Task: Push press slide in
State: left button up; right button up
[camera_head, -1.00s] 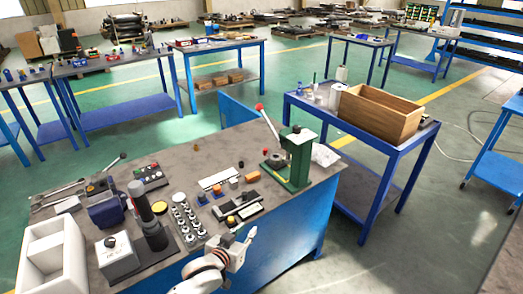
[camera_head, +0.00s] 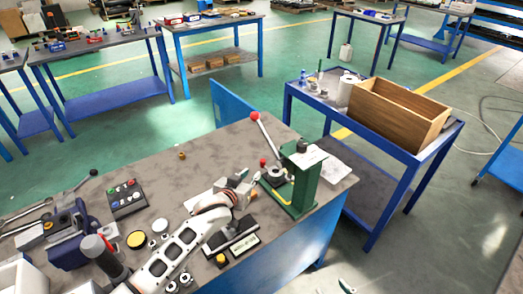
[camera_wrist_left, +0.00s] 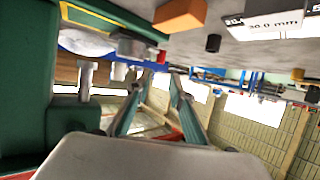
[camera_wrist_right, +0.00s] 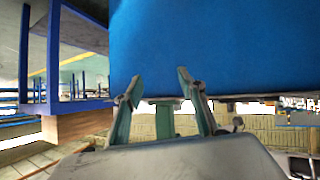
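The green press (camera_head: 302,180) stands at the right end of the workbench, with a red-knobbed lever (camera_head: 256,117) leaning up to the left. A dark round part (camera_head: 274,176) with a small red knob (camera_head: 263,163) sits low at its left side; I take this as the slide area. My left gripper (camera_head: 250,182) is just left of it, apart from the press. In the left wrist view it (camera_wrist_left: 158,85) is open and empty, with the green press (camera_wrist_left: 25,85) filling the left edge. My right gripper (camera_wrist_right: 160,85) is open and empty beside the blue bench side; a tip shows at the head view's bottom edge (camera_head: 345,287).
The grey workbench (camera_head: 165,175) holds a button box (camera_head: 127,198), a blue vise (camera_head: 68,225) and small parts near my left arm. A blue cart (camera_head: 375,135) with a wooden box (camera_head: 398,110) stands to the right. Green floor is open behind the bench.

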aim_at(262, 163)
pick_arm(q)
jog(key=shift+w, duration=0.4)
jog(key=shift+b+x, duration=0.45)
jog(key=shift+x, duration=0.85)
jog(key=b+x, duration=0.3)
jog(key=x, duration=0.5)
jog(key=shift+w+d, duration=0.1)
jog(key=shift+d, duration=0.05)
jog(key=shift+w+d+f, duration=0.1)
jog(key=shift+w+d, duration=0.05)
jog(key=shift+w, duration=0.25)
pick_arm(e)
jog(key=shift+s+f, duration=0.2)
jog(key=shift+f, duration=0.75)
jog(key=shift+s+f, duration=0.25)
jog(key=shift+f, duration=0.75)
jog(key=shift+s+f, duration=0.2)
jog(key=shift+f, duration=0.75)
pick_arm(q)
grip_shut()
